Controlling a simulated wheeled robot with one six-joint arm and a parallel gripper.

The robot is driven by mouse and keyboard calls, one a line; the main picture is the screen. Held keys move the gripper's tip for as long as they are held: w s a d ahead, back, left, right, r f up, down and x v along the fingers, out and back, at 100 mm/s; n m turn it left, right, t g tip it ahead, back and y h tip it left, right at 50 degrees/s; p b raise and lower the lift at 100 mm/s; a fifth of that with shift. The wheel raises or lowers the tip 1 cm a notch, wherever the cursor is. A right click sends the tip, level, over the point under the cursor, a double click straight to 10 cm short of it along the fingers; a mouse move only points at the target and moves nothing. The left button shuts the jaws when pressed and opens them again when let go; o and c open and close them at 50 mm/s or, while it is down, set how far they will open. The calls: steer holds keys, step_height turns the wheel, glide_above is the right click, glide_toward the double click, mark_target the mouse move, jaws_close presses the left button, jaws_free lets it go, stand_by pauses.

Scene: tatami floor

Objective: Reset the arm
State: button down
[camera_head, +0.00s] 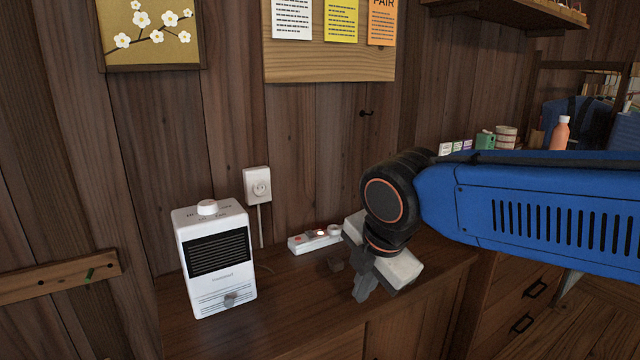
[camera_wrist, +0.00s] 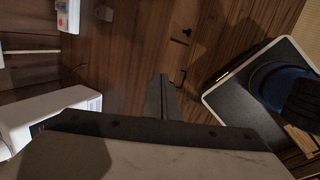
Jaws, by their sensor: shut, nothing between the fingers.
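My arm, blue with a black and orange joint, reaches in from the right in the head view. My gripper (camera_head: 364,290) points down over the wooden cabinet top (camera_head: 300,325), to the right of a white heater-like box (camera_head: 218,258). In the wrist view my gripper (camera_wrist: 164,82) shows its grey fingers together, with nothing between them. Whether the fingertips touch the cabinet top cannot be told.
A power strip (camera_head: 314,240) lies behind my gripper, below a wall outlet (camera_head: 257,184). A pink bottle (camera_head: 560,134) and a green container (camera_head: 485,141) stand at the right, beyond my arm. The front of the cabinet top is clear.

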steer(key=s+d+f+m, duration=0.3)
steer(key=d+m, duration=0.4)
steer(key=m, duration=0.1)
steer(key=s+d+f+m, duration=0.3)
steer(key=s+d+m, duration=0.1)
steer(key=d+m, duration=0.3)
steer(key=s+d+f+m+h, duration=0.1)
steer(key=s+d+f+m, duration=0.2)
steer(key=d+m, duration=0.4)
steer(key=s+m, duration=0.1)
steer(key=m, duration=0.2)
steer(key=shift+d+f+t, duration=0.15)
steer(key=shift+f+t, duration=0.05)
steer(key=shift+t, duration=0.1)
